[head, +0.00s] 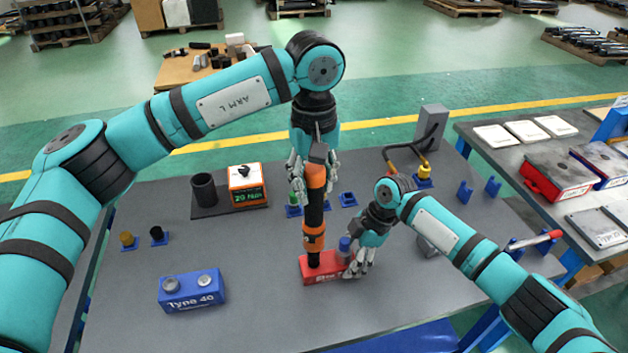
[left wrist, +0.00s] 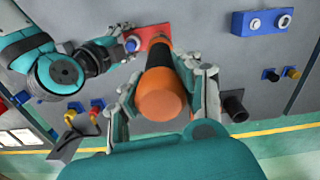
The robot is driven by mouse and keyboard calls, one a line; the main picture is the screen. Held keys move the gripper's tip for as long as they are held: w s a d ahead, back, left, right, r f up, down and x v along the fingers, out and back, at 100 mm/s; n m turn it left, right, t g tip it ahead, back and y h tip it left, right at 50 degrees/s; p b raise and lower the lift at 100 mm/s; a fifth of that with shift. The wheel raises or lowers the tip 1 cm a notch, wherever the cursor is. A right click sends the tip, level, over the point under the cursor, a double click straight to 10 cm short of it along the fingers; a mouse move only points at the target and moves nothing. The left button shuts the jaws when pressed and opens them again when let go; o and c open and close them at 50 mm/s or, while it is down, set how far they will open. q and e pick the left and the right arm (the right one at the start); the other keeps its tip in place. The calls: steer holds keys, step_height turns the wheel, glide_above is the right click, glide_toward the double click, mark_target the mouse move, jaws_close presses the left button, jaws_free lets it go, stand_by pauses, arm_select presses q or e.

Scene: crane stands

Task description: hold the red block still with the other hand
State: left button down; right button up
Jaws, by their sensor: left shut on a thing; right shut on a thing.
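The red block (head: 314,272) lies on the grey table, with white lettering on its front. My right gripper (head: 358,263) is shut on its right end. A blue-topped piece (head: 345,244) stands at that end, partly hidden by the fingers; it also shows in the left wrist view (left wrist: 132,44). My left gripper (head: 314,178) is shut around an orange and black power tool (head: 314,207), held upright. The tool's black lower end meets the top of the red block's left part.
A blue block marked Type 40 (head: 192,291) sits at front left. A display box reading 20 Nm (head: 246,184) and a black cup (head: 204,190) stand behind. Blue holders line the back. A side table (head: 500,160) with trays is at right. The front-left table is mostly clear.

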mark_target(314, 168)
arm_select(q)
steer(key=shift+f, duration=1)
arm_select(e)
steer(key=shift+r, duration=0.1)
stand_by(3.2)
arm_select(q)
steer(key=shift+r, duration=0.15)
steer(key=shift+r, duration=2.5)
arm_select(e)
steer(key=o, duration=1.5)
steer(key=shift+c, duration=0.2)
steer(key=v, duration=1.1)
steer(key=shift+d+r, duration=0.15)
steer(key=shift+r, duration=0.2)
